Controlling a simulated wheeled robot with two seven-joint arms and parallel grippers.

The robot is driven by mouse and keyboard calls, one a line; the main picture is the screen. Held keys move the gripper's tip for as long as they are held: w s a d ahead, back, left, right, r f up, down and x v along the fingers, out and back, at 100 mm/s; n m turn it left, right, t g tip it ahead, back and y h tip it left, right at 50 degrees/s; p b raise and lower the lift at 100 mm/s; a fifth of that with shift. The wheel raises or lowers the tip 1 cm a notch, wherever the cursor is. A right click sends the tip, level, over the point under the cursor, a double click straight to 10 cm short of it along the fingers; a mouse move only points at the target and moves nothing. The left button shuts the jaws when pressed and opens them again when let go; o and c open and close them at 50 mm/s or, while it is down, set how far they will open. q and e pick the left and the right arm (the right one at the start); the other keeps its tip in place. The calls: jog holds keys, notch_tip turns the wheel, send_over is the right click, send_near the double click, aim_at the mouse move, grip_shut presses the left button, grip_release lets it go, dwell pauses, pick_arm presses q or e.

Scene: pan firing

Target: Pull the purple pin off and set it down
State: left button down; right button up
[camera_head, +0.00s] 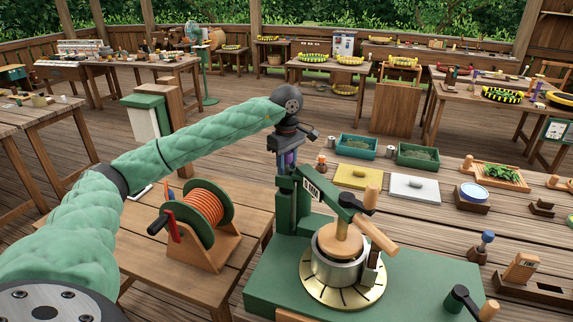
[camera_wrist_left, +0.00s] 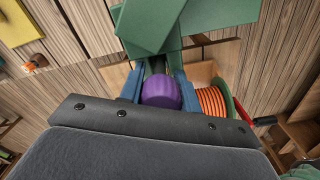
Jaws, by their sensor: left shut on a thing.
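The purple pin (camera_wrist_left: 160,92) shows large in the left wrist view, between the two blue fingers of my left gripper (camera_wrist_left: 158,88). In the head view my left gripper (camera_head: 287,160) points down at the top of the green press post (camera_head: 290,195), with a bit of purple between its fingers. The fingers are shut on the pin. The pin's lower end is hidden, so I cannot tell whether it still sits in the post. My right gripper is in neither view.
The green press holds a metal pot (camera_head: 338,270) with a wooden plunger on a brass dial. An orange cable reel (camera_head: 203,212) stands left of it on a side table.

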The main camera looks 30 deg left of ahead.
pick_arm(q)
jog(key=shift+r, duration=0.25)
jog(key=shift+r, duration=0.3)
jog(key=shift+r+p, duration=0.3)
jog(key=shift+r, duration=0.3)
jog(key=shift+r+p, duration=1.4)
jog(key=shift+r, duration=3.1)
jog(key=shift+r+p, duration=0.45)
jog(key=shift+r, duration=1.4)
